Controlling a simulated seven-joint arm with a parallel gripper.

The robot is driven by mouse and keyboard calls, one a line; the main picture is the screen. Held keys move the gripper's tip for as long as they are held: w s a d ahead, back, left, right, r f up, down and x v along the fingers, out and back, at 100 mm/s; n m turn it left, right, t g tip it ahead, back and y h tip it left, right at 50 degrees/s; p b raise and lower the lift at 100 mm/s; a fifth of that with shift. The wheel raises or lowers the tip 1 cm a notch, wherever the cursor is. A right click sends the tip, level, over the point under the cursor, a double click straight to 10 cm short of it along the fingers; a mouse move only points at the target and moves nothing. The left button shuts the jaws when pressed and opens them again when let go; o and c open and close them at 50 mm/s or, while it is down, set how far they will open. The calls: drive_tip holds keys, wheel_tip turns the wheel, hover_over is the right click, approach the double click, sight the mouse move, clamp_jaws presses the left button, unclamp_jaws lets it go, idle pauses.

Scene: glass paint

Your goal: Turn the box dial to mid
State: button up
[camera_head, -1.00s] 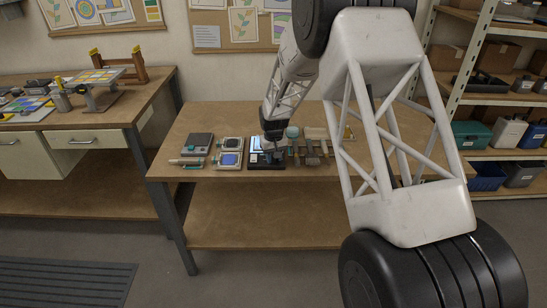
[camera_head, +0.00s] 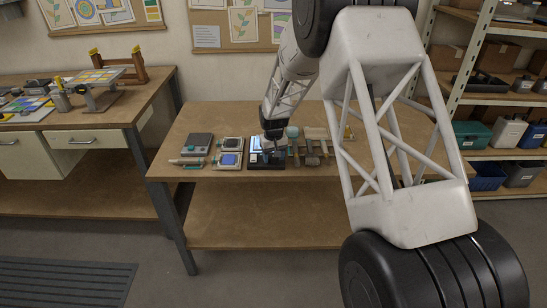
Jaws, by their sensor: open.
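My gripper (camera_head: 270,146) is open, low over a dark box (camera_head: 258,165) with a pale lit top on the wooden table. The gripper and wrist cover much of this box, so I cannot make out a dial on it or its setting. I cannot tell whether the fingers touch it. To its left stand a blue-topped device (camera_head: 229,160) and, behind that, a device with a dark top (camera_head: 231,143). A grey box with a dark lid (camera_head: 198,143) is farther left. Which of these the task calls the box is not clear.
Several grey and beige tools (camera_head: 314,146) lie close to the right of the gripper. A small teal-topped item (camera_head: 292,131) stands behind it. The table (camera_head: 190,119) is bare at its left and back.

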drive_tip(key=shift+r, duration=3.75)
drive_tip(key=shift+s+d+r, duration=0.25)
drive_tip(key=shift+s+r, duration=0.1)
drive_tip(key=shift+r, duration=0.15)
drive_tip(key=s+d+r+m, duration=0.1)
drive_tip(key=s+d+r, duration=0.3)
drive_tip(key=s+r, duration=0.3)
drive_tip(key=s+d+r+t, duration=0.1)
drive_tip(key=s+d+r, duration=0.2)
drive_tip(key=s+r, duration=0.45)
drive_tip(key=s+d+r+m, duration=0.1)
drive_tip(key=s+d+r, duration=0.3)
drive_tip(key=s, duration=0.6)
drive_tip(key=s+d+m, duration=0.1)
drive_tip(key=s+d, duration=0.2)
drive_tip(key=s, duration=1.1)
drive_tip(key=s+d+r+t, duration=0.1)
drive_tip(key=s+d, duration=0.2)
drive_tip(key=s, duration=1.2)
drive_tip(key=shift+s+r+m+t, duration=0.15)
drive_tip(key=shift+r+m+t, duration=0.15)
drive_tip(key=shift+m, duration=0.1)
